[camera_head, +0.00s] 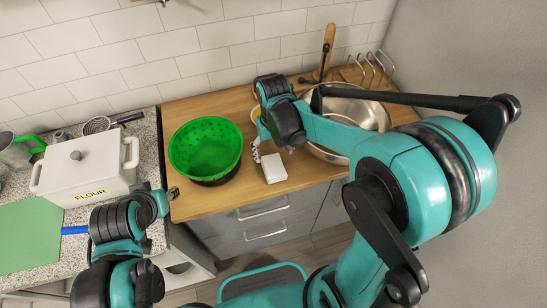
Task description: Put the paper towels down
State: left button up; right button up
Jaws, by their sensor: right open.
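A small white block (274,168), which looks like the paper towels, rests on the wooden counter in front of my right gripper. My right gripper (256,148) is open beside the block's left side, low over the counter. Whether it touches the block I cannot tell, as my own arm and wrist hide much of it. A white rounded thing shows partly behind the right wrist; I cannot tell what it is. My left gripper (171,194) is near the counter's front left corner, away from the block; its fingers are too small to read.
A green colander (205,146) stands left of the block. A large metal bowl (352,108) is behind my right arm. A white flour box (85,166) and a green cutting board (30,235) are on the left speckled counter. Bare wood (215,204) lies along the front edge.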

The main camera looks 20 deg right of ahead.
jog(key=s+d+r+t, duration=0.4)
jog(key=s+r+t, duration=0.3)
jog(key=s+r, duration=0.2)
jog(key=shift+s+d+r+p, duration=0.25)
jog(key=shift+s+d+p, duration=0.15)
jog(key=shift+s, duration=0.2)
notch_tip(320, 180, down, 6)
jog(key=b, duration=0.6)
jog(key=shift+f, duration=0.15)
dwell(0.4)
